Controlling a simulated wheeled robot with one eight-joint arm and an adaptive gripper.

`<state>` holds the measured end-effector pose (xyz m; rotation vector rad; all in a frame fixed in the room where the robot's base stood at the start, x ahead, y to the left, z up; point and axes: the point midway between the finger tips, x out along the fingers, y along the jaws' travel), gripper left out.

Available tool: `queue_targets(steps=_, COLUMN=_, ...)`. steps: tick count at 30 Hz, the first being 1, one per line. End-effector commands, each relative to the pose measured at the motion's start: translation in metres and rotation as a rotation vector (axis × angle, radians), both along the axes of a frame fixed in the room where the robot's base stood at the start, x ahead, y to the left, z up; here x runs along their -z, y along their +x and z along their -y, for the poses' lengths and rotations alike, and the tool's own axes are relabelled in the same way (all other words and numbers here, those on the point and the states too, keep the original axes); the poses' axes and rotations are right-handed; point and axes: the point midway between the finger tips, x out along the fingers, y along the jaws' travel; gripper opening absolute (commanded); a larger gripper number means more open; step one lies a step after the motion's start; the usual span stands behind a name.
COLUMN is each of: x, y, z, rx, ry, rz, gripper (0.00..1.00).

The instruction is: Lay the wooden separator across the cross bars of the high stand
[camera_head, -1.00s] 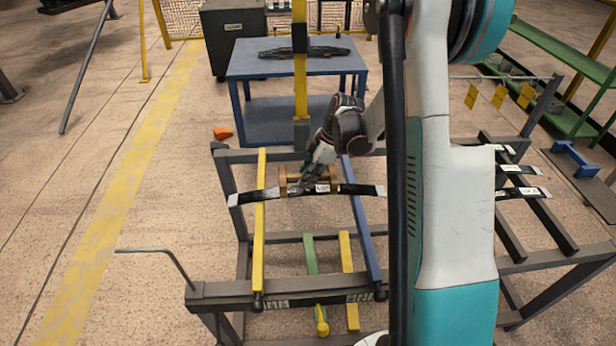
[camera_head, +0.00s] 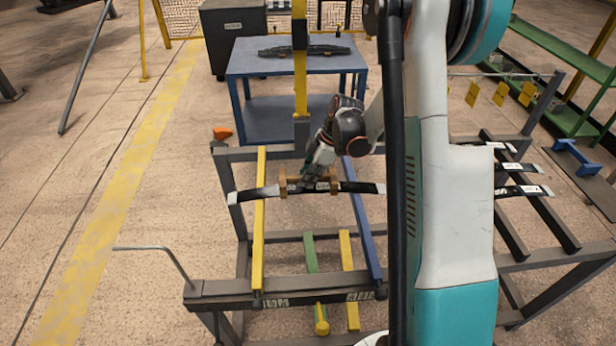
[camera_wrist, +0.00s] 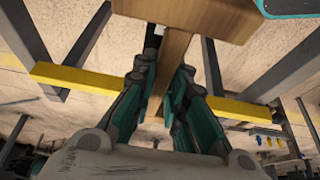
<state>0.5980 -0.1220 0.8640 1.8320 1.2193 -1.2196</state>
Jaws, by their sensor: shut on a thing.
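The wooden separator (camera_head: 283,189) is a light brown piece with a block at each end. My gripper (camera_head: 310,178) is shut on its middle bar; the wood also shows between my fingers in the wrist view (camera_wrist: 190,14). The high stand (camera_head: 225,289) is a dark frame with a yellow cross bar (camera_head: 259,225) and a blue cross bar (camera_head: 363,225). A black leaf spring (camera_head: 355,187) with white ends spans these bars. The separator's end blocks overlap the spring in the head view, between the two bars. I cannot tell whether they touch it.
A blue table (camera_head: 247,58) with a dark spring (camera_head: 303,51) stands behind the stand. A rack at right (camera_head: 560,262) holds several black springs (camera_head: 520,168). A yellow post (camera_head: 300,85) rises behind the gripper. A bent grey rod (camera_head: 150,249) sticks out front left.

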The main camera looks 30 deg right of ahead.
Motion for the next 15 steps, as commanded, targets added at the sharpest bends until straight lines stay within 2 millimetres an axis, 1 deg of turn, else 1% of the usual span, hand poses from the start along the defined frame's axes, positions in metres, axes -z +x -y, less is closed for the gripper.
queue_targets(steps=10, x=0.0087, y=0.0, z=0.0, rx=0.0, ry=0.0, rz=0.0, gripper=0.0)
queue_targets(steps=11, x=0.0082, y=0.0, z=-0.0001, rx=0.0, ry=0.0, rz=0.0, gripper=0.17)
queue_targets(steps=12, x=0.0078, y=0.0, z=0.0, rx=0.0, ry=0.0, rz=0.0, gripper=0.26)
queue_targets(steps=13, x=0.0077, y=-0.0001, z=0.0, rx=0.0, ry=0.0, rz=0.0, gripper=0.33)
queue_targets(steps=14, x=0.0077, y=-0.0001, z=-0.0001, rx=0.0, ry=0.0, rz=0.0, gripper=0.36)
queue_targets(steps=15, x=0.0077, y=-0.0001, z=-0.0001, rx=0.0, ry=0.0, rz=0.0, gripper=0.36)
